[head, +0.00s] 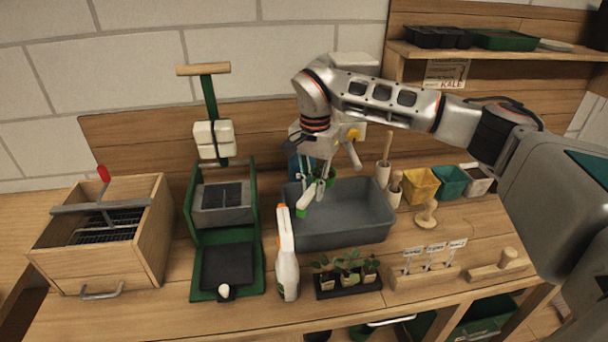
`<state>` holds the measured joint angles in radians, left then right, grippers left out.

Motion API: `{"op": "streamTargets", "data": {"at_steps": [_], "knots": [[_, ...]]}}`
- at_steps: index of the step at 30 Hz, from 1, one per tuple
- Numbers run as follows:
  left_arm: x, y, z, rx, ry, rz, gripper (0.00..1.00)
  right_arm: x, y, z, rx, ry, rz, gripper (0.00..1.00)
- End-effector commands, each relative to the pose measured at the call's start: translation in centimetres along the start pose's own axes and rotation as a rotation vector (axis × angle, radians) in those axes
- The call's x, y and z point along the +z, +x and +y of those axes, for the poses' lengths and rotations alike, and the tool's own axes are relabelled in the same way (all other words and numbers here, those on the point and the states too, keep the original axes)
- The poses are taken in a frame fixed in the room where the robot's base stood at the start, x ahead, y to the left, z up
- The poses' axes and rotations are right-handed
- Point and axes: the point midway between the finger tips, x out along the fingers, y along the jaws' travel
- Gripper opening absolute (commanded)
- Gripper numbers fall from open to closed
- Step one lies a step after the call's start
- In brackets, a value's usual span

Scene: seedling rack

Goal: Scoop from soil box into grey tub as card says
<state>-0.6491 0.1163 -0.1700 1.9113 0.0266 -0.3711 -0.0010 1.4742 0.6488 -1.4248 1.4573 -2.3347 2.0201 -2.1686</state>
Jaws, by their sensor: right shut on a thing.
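The grey tub (362,241) stands in the middle of the bench. My right gripper (326,176) is over the tub's back left part, pointing down. It is shut on a small tool, seemingly a scoop (312,195), with a pale handle and green parts; the gripper partly hides it. I cannot tell whether the scoop holds soil. A card (446,74) on the back wall reads KALE; its smaller print is unreadable. No soil box can be made out for certain; a blue thing (294,166) behind the tub is mostly hidden. My left gripper is out of view.
A white spray bottle (287,270) and a black seedling tray (347,290) stand before the tub. A green press (249,262) and a wooden box (90,255) stand left. Yellow (422,186) and teal (451,182) pots and a label holder (425,278) are right.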

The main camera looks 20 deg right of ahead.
Motion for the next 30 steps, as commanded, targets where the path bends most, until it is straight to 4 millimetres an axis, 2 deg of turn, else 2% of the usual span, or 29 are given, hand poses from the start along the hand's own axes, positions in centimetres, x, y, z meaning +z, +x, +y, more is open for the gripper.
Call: {"op": "streamTargets", "data": {"at_steps": [5,10,21,30], "knots": [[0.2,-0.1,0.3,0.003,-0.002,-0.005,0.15,0.0,0.8,0.0,0.001,0.0,-0.001,0.0],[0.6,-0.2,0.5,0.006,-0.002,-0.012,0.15,0.1,2.7,0.0,0.001,0.0,-0.003,0.0],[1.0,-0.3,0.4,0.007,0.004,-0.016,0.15,-0.1,2.0,0.4,-0.285,0.023,-0.067,0.0],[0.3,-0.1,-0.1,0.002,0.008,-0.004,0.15,-0.2,1.4,0.4,-0.486,0.038,-0.113,0.0]]}}
